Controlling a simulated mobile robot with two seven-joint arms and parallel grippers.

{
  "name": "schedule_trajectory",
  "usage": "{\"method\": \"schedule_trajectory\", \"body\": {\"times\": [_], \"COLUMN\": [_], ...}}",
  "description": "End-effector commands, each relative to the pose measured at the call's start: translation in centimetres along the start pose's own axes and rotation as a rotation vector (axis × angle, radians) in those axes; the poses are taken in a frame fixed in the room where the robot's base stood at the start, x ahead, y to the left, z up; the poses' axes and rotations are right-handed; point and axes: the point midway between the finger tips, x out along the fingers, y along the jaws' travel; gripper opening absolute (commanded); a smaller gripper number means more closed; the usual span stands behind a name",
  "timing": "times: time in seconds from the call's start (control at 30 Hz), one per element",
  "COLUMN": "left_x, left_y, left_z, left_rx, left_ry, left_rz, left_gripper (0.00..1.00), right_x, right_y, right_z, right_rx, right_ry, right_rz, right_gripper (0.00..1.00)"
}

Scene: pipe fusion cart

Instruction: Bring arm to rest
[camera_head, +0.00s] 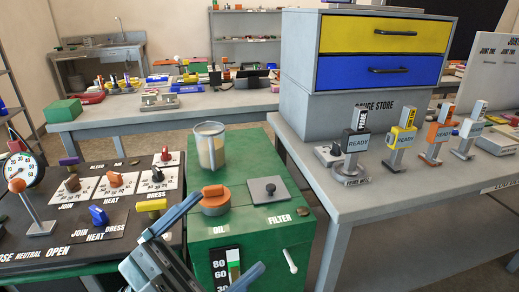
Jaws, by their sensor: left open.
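My left gripper (231,230) shows at the bottom middle, in front of the green oil and filter unit (215,250). Its two grey-blue fingers are spread apart with nothing between them. The fingers overlap the front of the green unit in the picture; whether they touch it I cannot tell. My right gripper is not in view.
Left of the gripper is a dark control panel (50,258) with coloured knobs and a lever. On the green unit stand a clear container (211,150) and an orange cap (214,197). A grey table (390,215) at right bears a drawer cabinet (300,70) and several READY stands.

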Motion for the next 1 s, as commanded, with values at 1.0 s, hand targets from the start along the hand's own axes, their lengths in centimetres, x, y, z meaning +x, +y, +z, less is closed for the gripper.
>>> {"method": "schedule_trajectory", "body": {"times": [1.0], "left_x": [-20.5], "left_y": [7.9], "left_z": [10.8], "left_rx": [-0.656], "left_ry": [-1.342], "left_rz": [-0.48], "left_gripper": [0.9], "right_x": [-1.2], "right_y": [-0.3], "right_z": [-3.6], "right_rx": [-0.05], "right_ry": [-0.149], "right_rz": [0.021], "right_gripper": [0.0]}}
